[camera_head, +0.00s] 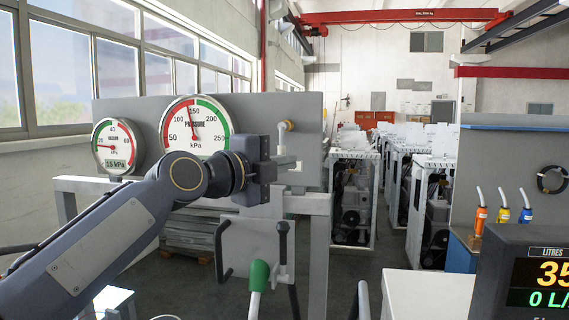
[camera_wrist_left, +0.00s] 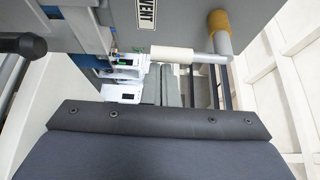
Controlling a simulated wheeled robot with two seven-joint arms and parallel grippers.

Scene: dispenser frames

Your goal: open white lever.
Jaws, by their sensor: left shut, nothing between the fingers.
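A white cylindrical lever grip (camera_wrist_left: 172,54) sticks out sideways on a metal rod in the left wrist view, below a panel with a "VENT" label (camera_wrist_left: 147,13). In the head view a pale upright lever piece (camera_head: 282,137) shows at the grey gauge panel, just above my left gripper (camera_head: 287,161). My left gripper is shut and empty, close to this lever; I cannot tell whether they touch. Its dark body fills the lower part of the left wrist view and its fingertips are hidden there. My right gripper is not in view.
Two round gauges (camera_head: 197,125) sit on the grey panel (camera_head: 262,108). A green-handled lever (camera_head: 259,275) and dark bar handles (camera_head: 283,240) stand below my gripper. A pipe with a yellow end (camera_wrist_left: 217,21) is beside the white grip. A litre display (camera_head: 535,280) is at lower right.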

